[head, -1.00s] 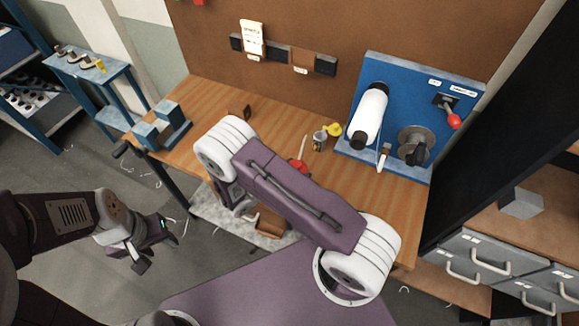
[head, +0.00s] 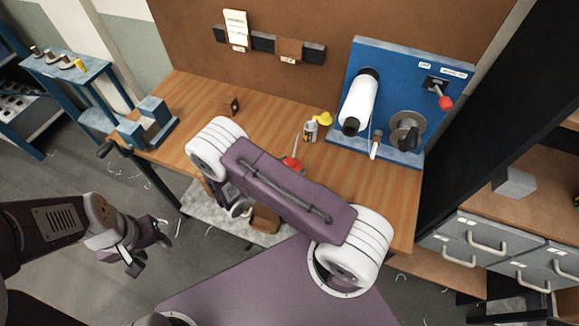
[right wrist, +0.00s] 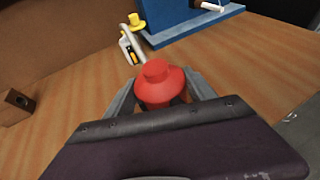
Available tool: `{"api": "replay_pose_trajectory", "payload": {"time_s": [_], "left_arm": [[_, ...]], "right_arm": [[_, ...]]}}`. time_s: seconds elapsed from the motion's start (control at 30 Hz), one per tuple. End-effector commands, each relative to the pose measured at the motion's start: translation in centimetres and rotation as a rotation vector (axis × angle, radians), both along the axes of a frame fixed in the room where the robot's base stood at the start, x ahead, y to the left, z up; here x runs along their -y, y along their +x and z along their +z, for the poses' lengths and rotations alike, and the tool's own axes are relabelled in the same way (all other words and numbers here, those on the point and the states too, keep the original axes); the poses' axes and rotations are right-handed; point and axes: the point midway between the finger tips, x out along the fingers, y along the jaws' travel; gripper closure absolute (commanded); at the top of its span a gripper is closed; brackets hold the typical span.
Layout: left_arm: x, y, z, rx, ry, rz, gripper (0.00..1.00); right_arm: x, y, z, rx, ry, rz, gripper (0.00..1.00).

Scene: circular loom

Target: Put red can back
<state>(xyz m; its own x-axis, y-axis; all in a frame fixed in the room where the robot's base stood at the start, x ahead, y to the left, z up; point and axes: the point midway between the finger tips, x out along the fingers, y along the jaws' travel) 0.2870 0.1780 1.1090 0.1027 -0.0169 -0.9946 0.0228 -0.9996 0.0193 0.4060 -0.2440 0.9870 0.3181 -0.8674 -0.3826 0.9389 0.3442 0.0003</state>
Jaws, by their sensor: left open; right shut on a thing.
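The red can (right wrist: 160,84) sits between the fingers of my right gripper (right wrist: 163,95) in the right wrist view, and the gripper is shut on it. In the head view only a part of the red can (head: 291,163) shows behind my right arm; most of my right gripper is hidden there. The can is over the wooden workbench (head: 390,195); I cannot tell whether it touches the top. My left gripper (head: 150,252) is open and empty, over the floor left of the bench.
A small labelled can (head: 310,131) and a yellow thing (head: 323,118) stand behind the red can. A blue panel (head: 400,75) with a white roll (head: 360,100) stands at the back right. A blue vise (head: 145,122) is at the left end. The bench between is mostly clear.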

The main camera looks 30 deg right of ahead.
Motion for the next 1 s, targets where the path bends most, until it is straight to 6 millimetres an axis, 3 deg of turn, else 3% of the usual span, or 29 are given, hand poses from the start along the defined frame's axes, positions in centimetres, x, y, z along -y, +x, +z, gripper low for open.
{"api": "replay_pose_trajectory", "payload": {"time_s": [0.57, 0.6, 0.67, 1.0], "left_arm": [[0.0, 0.0, -1.0, 0.0, 0.0, 0.0, 0.53], [0.0, 0.0, -0.8, 0.0, 0.0, 0.0, 0.53], [0.0, 0.0, -0.8, 0.0, 0.0, 0.0, 0.53], [0.0, 0.0, -1.0, 0.0, 0.0, 0.0, 0.53]], "right_arm": [[0.0, 0.0, -1.0, 0.0, -0.001, 0.0, 1.0], [0.0, 0.0, -0.9, 0.0, -0.001, 0.0, 0.28], [0.0, 0.0, -0.9, 0.0, -0.001, 0.0, 0.11], [-0.2, -0.1, -0.9, 0.0, 0.0, 0.001, 0.11]]}}
